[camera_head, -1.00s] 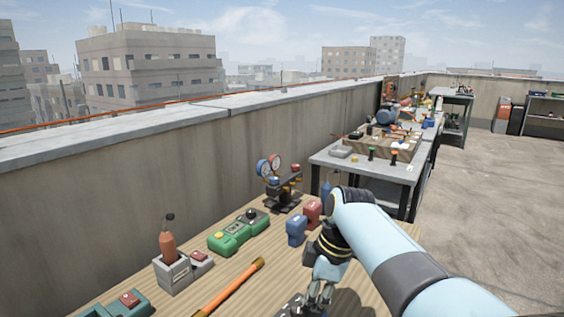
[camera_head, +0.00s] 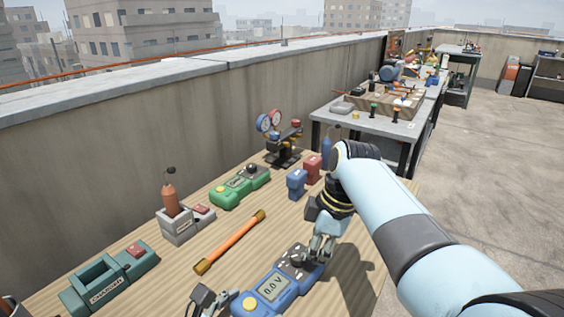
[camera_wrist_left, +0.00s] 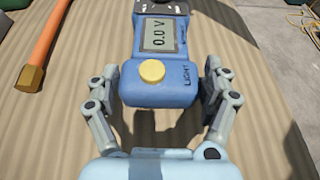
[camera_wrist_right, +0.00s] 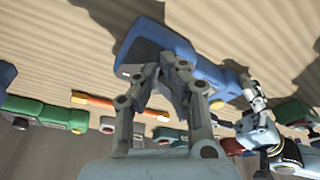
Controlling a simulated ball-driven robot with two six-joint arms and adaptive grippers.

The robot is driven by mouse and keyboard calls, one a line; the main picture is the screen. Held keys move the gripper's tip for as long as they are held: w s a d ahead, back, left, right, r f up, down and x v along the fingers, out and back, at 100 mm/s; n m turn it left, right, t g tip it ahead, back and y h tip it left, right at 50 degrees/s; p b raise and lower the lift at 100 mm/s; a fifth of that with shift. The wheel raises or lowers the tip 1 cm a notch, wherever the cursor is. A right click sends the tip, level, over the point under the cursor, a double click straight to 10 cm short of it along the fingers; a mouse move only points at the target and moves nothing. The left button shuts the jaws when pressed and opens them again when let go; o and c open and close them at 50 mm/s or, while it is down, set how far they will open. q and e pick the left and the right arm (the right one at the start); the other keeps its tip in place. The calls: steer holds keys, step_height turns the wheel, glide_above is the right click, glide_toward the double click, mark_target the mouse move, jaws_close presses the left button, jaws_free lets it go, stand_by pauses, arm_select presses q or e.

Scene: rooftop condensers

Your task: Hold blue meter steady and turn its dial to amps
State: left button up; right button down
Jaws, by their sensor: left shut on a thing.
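The blue meter (camera_head: 268,290) lies face up on the wooden bench at the bottom of the head view. Its screen reads 0.0 V, and it also shows in the left wrist view (camera_wrist_left: 160,92). My left gripper (camera_head: 222,298) is shut on the meter's near end, one finger on each side, below the yellow LIGHT button (camera_wrist_left: 152,71). My right gripper (camera_head: 312,250) is over the meter's dark far end, where the dial sits. Its fingers are close together there in the right wrist view (camera_wrist_right: 165,70). They hide the dial and where it points, and I cannot tell whether they grip it.
An orange-handled tool (camera_head: 230,242) lies left of the meter. A teal charger (camera_head: 108,284), a grey holder (camera_head: 178,226), a green device (camera_head: 240,186), a gauge set (camera_head: 282,145) and blue and red blocks (camera_head: 297,183) line the back. Bare bench (camera_head: 355,265) shows on the right.

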steer(key=shift+s+a+f, duration=0.25)
steer(key=shift+s+a, duration=0.1)
steer(key=shift+s, duration=0.05)
steer(key=shift+s+d, duration=0.1)
steer(key=shift+d, duration=0.15)
steer(key=shift+a+v, duration=0.25)
steer(key=shift+v, duration=0.7)
steer(key=shift+a+v, duration=0.2)
steer(key=shift+v, duration=0.8)
steer(key=shift+a+v, duration=0.25)
steer(key=shift+v, duration=0.7)
steer(key=shift+r, duration=0.2)
steer(key=shift+d, duration=0.1)
steer(key=shift+w+d+f+y, duration=0.2)
steer(key=shift+w+f+y, duration=0.3)
steer(key=shift+f, duration=0.5)
steer(key=shift+w+d+f+y, duration=0.15)
steer(key=shift+w+f+y, duration=0.35)
steer(key=shift+f, duration=0.5)
steer(key=shift+w+d+f+y, duration=0.2)
steer(key=shift+w+f+y, duration=0.25)
steer(key=shift+f, duration=0.55)
